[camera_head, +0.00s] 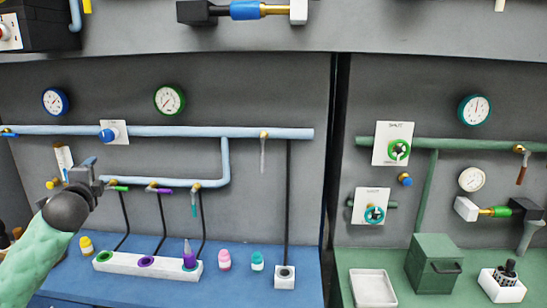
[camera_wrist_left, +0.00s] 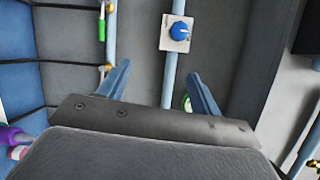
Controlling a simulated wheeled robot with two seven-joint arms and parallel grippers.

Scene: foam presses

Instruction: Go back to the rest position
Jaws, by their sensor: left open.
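My left gripper (camera_head: 80,168) is in front of the left grey panel (camera_head: 250,95), below the long light-blue pipe (camera_head: 250,132). Its green-sleeved arm comes in from the lower left. In the left wrist view the two blue fingers (camera_wrist_left: 161,78) are spread apart with nothing held between them. Beyond them, that view shows a blue knob on a white plate (camera_wrist_left: 180,32) and a light-blue pipe behind. The same blue knob (camera_head: 107,134) is up and right of the gripper in the head view. My right gripper is not seen.
A white block with coloured rings (camera_head: 125,264) and small capped bottles, one pink (camera_head: 224,260), stand on the blue counter (camera_head: 305,260). Small valves with coloured handles (camera_head: 158,190) hang near the gripper. On the right are a green box (camera_head: 433,265) and a white tray (camera_head: 372,290).

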